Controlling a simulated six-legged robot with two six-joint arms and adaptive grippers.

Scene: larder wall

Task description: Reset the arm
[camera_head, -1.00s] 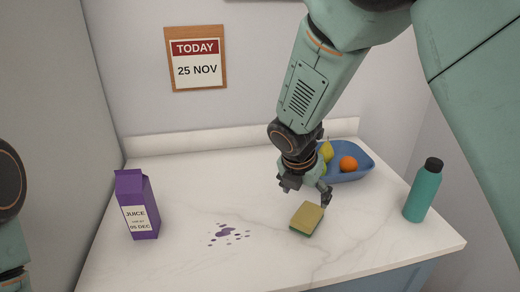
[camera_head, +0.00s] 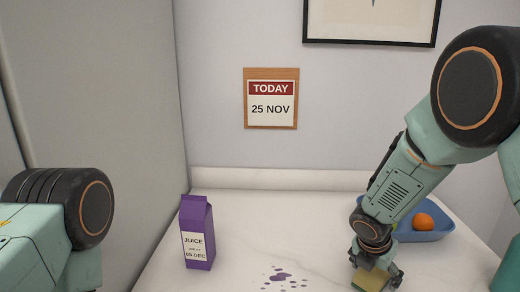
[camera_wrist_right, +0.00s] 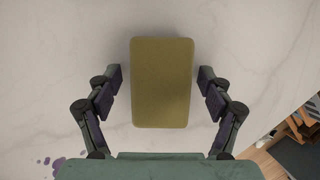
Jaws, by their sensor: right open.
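My right gripper (camera_head: 374,277) is low over the counter, at the sponge. In the right wrist view my right gripper (camera_wrist_right: 161,92) is open, with one finger on each side of the yellow-green sponge (camera_wrist_right: 161,85) and a gap between each finger and it. The sponge (camera_head: 371,279) also shows in the head view, partly cut by the bottom edge. My left arm shows at the left of the head view, but its gripper is out of view.
A purple juice carton (camera_head: 197,232) stands left on the white counter (camera_head: 240,240). Purple spill spots (camera_head: 280,275) lie between carton and sponge. A blue bowl (camera_head: 425,236) with an orange (camera_head: 423,221) is behind my right arm. A calendar (camera_head: 271,98) reading 25 NOV hangs on the wall.

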